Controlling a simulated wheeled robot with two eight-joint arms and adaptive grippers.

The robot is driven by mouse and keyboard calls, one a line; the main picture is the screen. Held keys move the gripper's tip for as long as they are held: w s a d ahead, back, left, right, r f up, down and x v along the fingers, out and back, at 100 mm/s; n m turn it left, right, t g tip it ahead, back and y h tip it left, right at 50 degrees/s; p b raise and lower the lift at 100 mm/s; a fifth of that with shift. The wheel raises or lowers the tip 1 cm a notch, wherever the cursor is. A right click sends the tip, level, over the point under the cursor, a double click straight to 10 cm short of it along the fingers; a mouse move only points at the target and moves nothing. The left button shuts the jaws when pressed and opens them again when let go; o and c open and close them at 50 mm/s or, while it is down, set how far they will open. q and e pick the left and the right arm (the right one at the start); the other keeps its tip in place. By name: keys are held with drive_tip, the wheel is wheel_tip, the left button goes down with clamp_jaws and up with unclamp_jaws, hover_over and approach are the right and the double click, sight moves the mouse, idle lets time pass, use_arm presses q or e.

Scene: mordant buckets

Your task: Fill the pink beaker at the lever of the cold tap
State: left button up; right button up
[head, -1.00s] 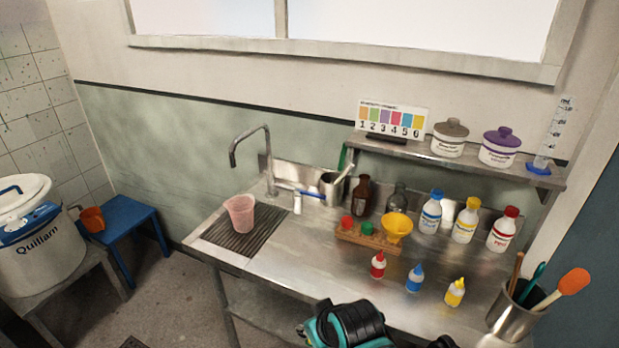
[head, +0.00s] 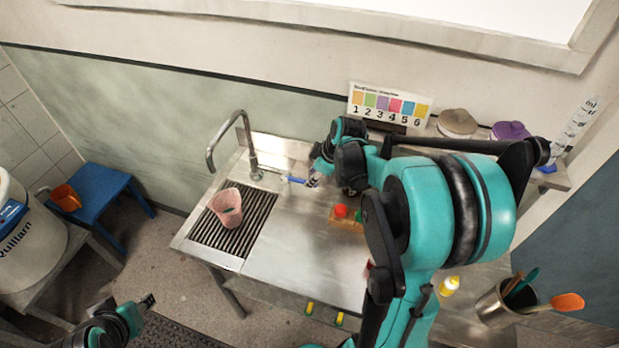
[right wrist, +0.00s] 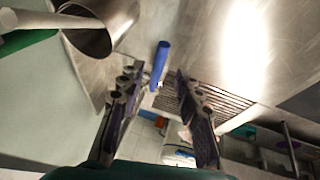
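The pink beaker (head: 228,210) stands upright on the dark ribbed drain grate (head: 202,234) at the left of the steel bench. The tap's curved spout (head: 243,117) ends above the beaker in the picture; no water stream shows. The blue lever (head: 293,180) points right from the tap. My right gripper (head: 315,178) is near the lever's end. In the right wrist view my right gripper (right wrist: 153,82) is open, with the blue lever (right wrist: 160,62) showing in the gap between its fingers, contact unclear. My left gripper (head: 150,300) is low at the left, away from the bench, its opening unclear.
My right arm hides much of the bench's right side. A wooden rack with a red cap (head: 341,210) and a yellow bottle (head: 449,285) show beside it. A steel utensil pot (head: 497,306) stands at the right.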

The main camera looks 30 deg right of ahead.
sight(300, 181)
drive_tip(key=x, duration=0.3)
drive_tip(key=shift+w+f+b, duration=0.2)
drive_tip(key=shift+f+b, duration=0.15)
drive_tip(key=shift+c, duration=0.2)
clamp_jaws()
drive_tip(key=shift+s+a+m+h, duration=0.35)
drive_tip(key=shift+a+m, duration=0.2)
drive_tip(key=shift+m, duration=0.35)
drive_tip(key=shift+o, duration=0.2)
unclamp_jaws()
